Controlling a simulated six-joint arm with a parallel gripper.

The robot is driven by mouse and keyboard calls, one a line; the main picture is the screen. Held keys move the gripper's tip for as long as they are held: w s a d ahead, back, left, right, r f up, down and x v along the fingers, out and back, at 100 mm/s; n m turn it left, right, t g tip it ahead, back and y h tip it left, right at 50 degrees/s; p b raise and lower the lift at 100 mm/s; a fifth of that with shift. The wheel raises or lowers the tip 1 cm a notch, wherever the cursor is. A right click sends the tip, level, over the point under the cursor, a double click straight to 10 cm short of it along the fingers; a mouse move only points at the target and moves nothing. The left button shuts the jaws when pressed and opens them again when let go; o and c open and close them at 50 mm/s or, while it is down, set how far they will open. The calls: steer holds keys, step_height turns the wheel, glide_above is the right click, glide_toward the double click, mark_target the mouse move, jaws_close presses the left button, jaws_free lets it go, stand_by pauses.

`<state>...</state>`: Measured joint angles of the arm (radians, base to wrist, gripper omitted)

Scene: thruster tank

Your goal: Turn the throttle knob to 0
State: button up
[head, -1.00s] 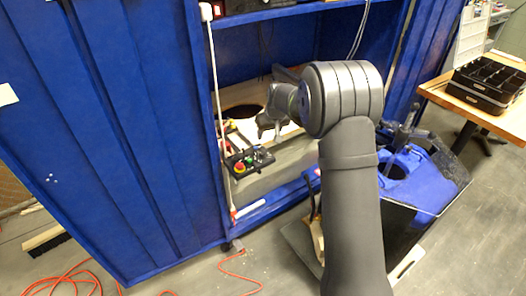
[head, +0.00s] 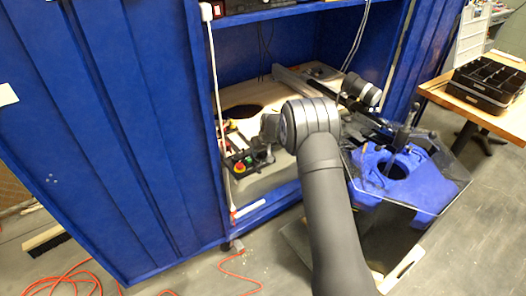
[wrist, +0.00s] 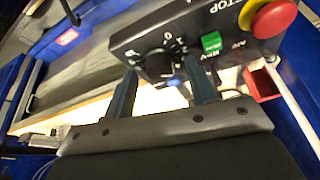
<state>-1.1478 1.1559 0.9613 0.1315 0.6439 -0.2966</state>
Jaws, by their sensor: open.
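The black throttle knob (wrist: 158,62) is on the face of a black control box (wrist: 225,45), with white dial digits around it. The setting it points to is too small to read. In the wrist view my gripper (wrist: 160,67) is open, one finger on each side of the knob in the picture. I cannot tell whether either finger touches it. In the head view the control box (head: 246,163) lies inside the blue cabinet, just left of my wrist. My fingers are hidden there.
The box also carries a red stop button (wrist: 273,17) on yellow and a green button (wrist: 211,43). A white upright pole (head: 214,110) stands at the cabinet opening. A blue tank lid (head: 405,180) is to the right.

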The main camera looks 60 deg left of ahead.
steer(key=shift+c, duration=0.2)
steer(key=c, duration=0.9)
steer(key=shift+c, duration=0.2)
steer(key=n+g, duration=0.1)
steer(key=n, duration=0.2)
steer(key=shift+w, duration=0.15)
steer(key=n+g, duration=0.2)
steer(key=n, duration=0.2)
steer(key=shift+w+a+n, duration=0.1)
steer(key=shift+n, duration=0.2)
steer(key=n+g+h, duration=0.1)
steer(key=n, duration=0.3)
steer(key=shift+w+n, duration=0.1)
steer(key=shift+n, duration=0.2)
steer(key=shift+a+n+g+h, duration=0.1)
steer(key=shift+n+g+h, duration=0.6)
steer(key=shift+n, duration=1.1)
steer(key=shift+f, duration=0.1)
